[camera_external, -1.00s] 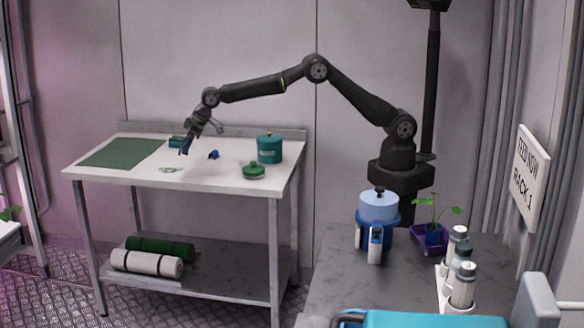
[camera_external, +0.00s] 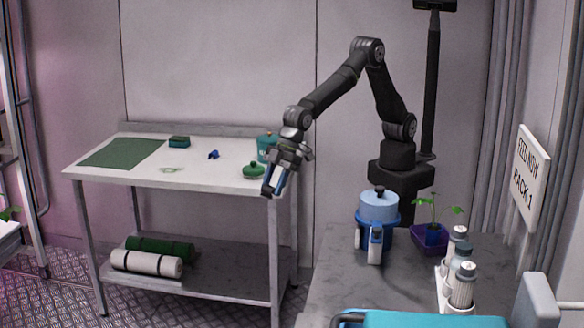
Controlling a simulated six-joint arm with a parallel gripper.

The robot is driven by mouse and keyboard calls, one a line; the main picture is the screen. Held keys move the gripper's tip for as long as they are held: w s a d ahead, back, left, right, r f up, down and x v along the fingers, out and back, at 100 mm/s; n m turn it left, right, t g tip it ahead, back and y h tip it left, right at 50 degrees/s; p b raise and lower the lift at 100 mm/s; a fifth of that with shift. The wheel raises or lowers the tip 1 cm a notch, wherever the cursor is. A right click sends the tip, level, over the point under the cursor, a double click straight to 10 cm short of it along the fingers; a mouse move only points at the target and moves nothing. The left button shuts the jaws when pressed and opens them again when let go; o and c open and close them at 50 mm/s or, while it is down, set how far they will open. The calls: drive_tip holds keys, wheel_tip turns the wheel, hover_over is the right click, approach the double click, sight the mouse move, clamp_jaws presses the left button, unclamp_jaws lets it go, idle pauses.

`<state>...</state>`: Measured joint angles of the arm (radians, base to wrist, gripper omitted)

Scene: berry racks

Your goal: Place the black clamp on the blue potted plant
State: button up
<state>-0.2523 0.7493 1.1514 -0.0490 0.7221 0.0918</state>
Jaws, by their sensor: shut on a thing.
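A blue jug (camera_external: 378,207) stands left of the plant, and white bottles (camera_external: 461,287) stand in front of it. The white table (camera_external: 125,171) holds a green mat (camera_external: 122,153), a blue clip (camera_external: 214,155), a green lidded pot (camera_external: 253,171) and a teal canister (camera_external: 264,146).

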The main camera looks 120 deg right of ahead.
drive_tip(key=s+a+n+y, duration=0.1)
drive_tip(key=s+a+n, duration=0.2)
drive_tip(key=s+a, duration=1.1)
drive_tip(key=n+g+y, duration=0.2)
drive_tip(key=n, duration=0.2)
hover_over(431, 226)
drive_tip(key=s+d, duration=0.1)
drive_tip(key=s, duration=0.1)
drive_tip(key=f, duration=0.4)
drive_tip(key=w+f, duration=0.1)
drive_tip(key=f, duration=0.1)
drive_tip(key=shift+d+f, duration=0.15)
drive_tip(key=shift+d, duration=0.1)
drive_tip(key=shift+f, duration=2.15)
drive_tip(key=shift+f, duration=0.1)
drive_tip(key=o, duration=0.9)
drive_tip(key=shift+o, duration=0.2)
